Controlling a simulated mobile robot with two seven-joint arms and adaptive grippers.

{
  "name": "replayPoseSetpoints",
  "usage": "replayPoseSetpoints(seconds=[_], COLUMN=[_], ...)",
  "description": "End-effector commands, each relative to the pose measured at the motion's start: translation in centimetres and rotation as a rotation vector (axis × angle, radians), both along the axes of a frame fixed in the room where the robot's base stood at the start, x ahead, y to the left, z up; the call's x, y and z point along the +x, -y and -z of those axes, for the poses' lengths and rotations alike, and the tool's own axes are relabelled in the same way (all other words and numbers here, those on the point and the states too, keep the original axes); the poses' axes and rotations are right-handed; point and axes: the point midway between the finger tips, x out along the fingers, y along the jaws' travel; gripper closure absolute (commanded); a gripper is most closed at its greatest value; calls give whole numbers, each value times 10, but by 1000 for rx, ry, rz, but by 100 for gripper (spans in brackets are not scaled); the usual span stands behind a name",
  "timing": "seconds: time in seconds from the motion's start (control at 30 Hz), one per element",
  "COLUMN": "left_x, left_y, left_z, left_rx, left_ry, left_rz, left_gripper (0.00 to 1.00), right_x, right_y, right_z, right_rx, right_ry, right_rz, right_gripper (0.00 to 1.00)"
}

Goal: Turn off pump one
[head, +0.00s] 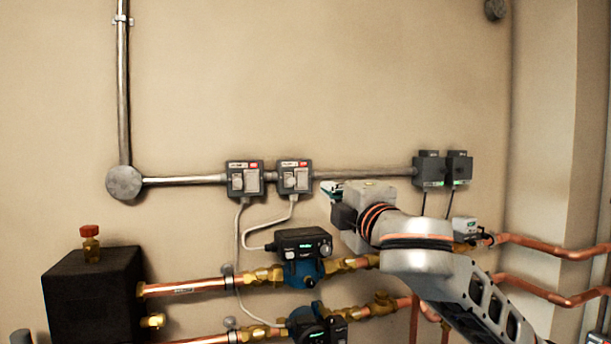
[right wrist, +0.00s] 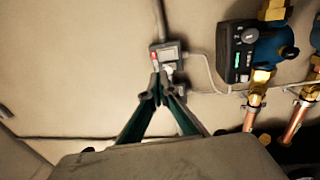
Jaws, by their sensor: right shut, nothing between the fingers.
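Two grey switch boxes with pale switches and red labels sit side by side on the wall, a left one (head: 245,180) and a right one (head: 294,178). I cannot read which is pump one's. My right gripper (head: 331,188) is shut and empty, just right of the right box in the head view. In the right wrist view its fingertips (right wrist: 161,82) overlap the lower part of a switch box (right wrist: 168,53); contact cannot be told. An upper blue and black pump (head: 303,257) and a lower one (head: 316,326) sit on copper pipes below. My left gripper is out of view.
A metal conduit (head: 187,180) runs along the wall between the boxes and a round junction (head: 124,182). Two darker boxes (head: 430,170) are at the right, partly above my arm. A black tank (head: 92,296) stands at lower left.

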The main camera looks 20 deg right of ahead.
Motion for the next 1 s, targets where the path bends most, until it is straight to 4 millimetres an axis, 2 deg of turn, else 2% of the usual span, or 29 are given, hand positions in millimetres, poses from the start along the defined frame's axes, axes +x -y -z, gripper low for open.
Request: replayPoseSetpoints(seconds=[0.3, 0.47, 1.0], left_x=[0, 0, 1], left_y=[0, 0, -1], left_z=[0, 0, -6], left_rx=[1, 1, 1], left_ry=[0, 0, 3], left_rz=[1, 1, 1], left_gripper=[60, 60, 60], right_x=[1, 12, 109], right_y=[0, 0, -4], right_z=[0, -1, -15], right_rx=[0, 1, 1], right_ry=[0, -2, 0], right_rz=[0, 1, 1], right_gripper=[100, 100, 100])
